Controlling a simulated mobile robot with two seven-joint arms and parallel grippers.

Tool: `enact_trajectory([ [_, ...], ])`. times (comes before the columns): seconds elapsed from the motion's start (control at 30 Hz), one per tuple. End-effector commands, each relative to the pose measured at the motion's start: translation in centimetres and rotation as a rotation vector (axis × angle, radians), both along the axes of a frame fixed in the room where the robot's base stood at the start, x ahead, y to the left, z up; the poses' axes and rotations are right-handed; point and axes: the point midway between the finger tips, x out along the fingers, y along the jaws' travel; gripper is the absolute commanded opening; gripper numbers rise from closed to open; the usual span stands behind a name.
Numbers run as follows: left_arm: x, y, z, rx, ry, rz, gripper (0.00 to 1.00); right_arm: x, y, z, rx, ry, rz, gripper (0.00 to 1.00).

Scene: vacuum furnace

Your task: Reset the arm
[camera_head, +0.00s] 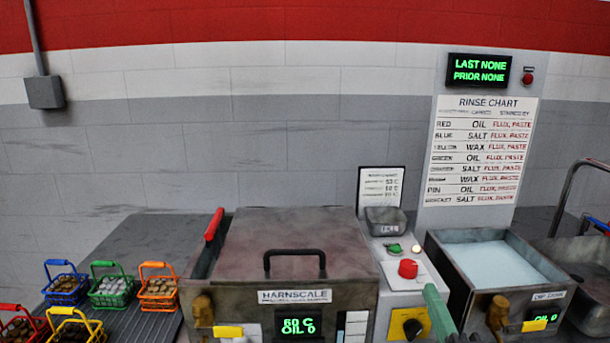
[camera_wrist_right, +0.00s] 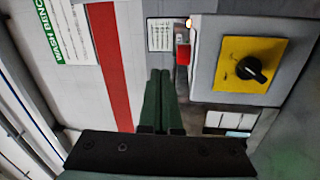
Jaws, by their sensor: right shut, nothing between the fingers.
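My right gripper (camera_head: 432,294) has dark green fingers and rises from the bottom edge in the head view, in front of the control panel between the two tanks. In the right wrist view its fingers (camera_wrist_right: 160,78) lie side by side, shut and empty. The red knob (camera_head: 408,269) and the yellow plate with a black dial (camera_head: 408,323) are left of the fingers in the head view. In the right wrist view the yellow plate with its dial (camera_wrist_right: 247,66) is to their right. My left gripper is not in view.
The lidded Harnscale tank (camera_head: 328,239) stands left of the panel, and an open tank of pale liquid (camera_head: 493,263) right of it. Several small coloured baskets, including a green one (camera_head: 111,287), stand on the ribbed left bench. A rinse chart (camera_head: 480,150) stands behind.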

Motion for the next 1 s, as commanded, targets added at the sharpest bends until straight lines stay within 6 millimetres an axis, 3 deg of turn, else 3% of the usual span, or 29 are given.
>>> enact_trajectory([
  [0.03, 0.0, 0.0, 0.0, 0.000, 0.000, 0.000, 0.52, -1.1, -1.2, -3.9, 0.158, 0.143, -0.042, 0.00],
  [0.2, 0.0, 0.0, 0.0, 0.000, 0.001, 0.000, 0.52, -6.8, -3.1, -14.9, 0.612, 0.555, -0.225, 0.00],
  [0.33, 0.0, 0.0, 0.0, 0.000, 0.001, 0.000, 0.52, -11.7, -3.0, -20.2, 0.834, 0.777, -0.360, 0.00],
  [0.5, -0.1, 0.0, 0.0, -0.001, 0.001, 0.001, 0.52, -17.4, -2.3, -24.1, 1.019, 0.984, -0.515, 0.00],
  [0.73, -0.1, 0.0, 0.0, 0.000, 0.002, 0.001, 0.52, -24.7, -1.0, -27.0, 1.191, 1.211, -0.714, 0.00],
  [0.77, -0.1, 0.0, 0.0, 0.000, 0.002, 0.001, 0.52, -25.2, -0.8, -27.3, 1.205, 1.226, -0.730, 0.00],
  [1.0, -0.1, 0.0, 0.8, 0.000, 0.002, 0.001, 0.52, -22.6, 0.1, -29.3, 1.237, 1.152, -0.622, 0.00],
])
